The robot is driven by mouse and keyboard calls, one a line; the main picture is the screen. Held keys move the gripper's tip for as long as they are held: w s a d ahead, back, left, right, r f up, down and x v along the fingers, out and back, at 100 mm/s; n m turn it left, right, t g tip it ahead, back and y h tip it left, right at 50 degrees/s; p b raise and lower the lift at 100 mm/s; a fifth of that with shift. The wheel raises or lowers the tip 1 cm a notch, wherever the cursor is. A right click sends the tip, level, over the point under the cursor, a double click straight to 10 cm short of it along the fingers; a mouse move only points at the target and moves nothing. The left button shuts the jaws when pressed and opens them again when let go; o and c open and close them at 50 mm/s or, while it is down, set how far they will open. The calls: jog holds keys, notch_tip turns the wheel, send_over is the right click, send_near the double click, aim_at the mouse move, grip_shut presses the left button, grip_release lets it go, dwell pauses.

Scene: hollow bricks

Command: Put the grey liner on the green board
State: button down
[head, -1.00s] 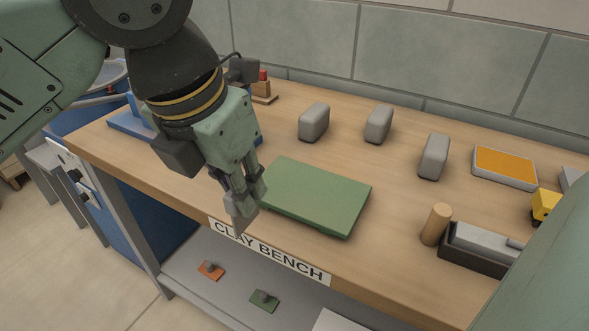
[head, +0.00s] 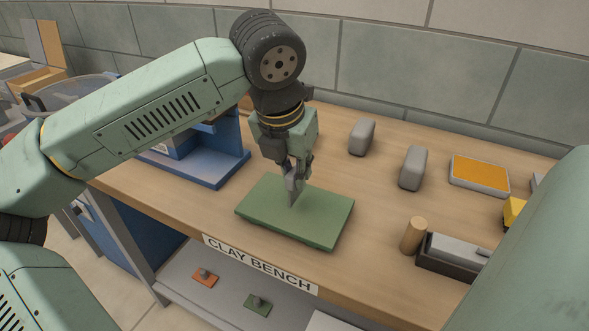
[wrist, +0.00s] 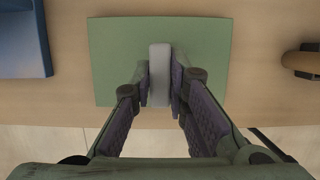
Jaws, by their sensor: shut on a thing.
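My gripper (head: 297,172) is shut on a thin, upright grey liner (head: 293,190). The liner hangs down over the middle of the flat green board (head: 318,224) on the bench. In the wrist view the liner (wrist: 159,75) lies between the two fingers, with green board (wrist: 205,50) on both sides of it. Its lower end is at or just above the board; I cannot tell whether it touches.
Grey rounded blocks (head: 362,137) and (head: 413,168) stand behind and to the right on the wooden bench. An orange-topped tray (head: 479,174), a wooden cylinder (head: 413,236) and a dark box (head: 450,258) are at the right. A blue stand (head: 205,168) is at the left.

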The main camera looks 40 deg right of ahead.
jog(key=shift+f, duration=0.55)
jog(key=shift+f, duration=0.2)
jog(key=c, duration=1.6)
grip_release()
jog(key=shift+o, duration=0.2)
jog(key=shift+r, duration=0.25)
jog(key=b+v, duration=0.2)
jog(key=v, duration=1)
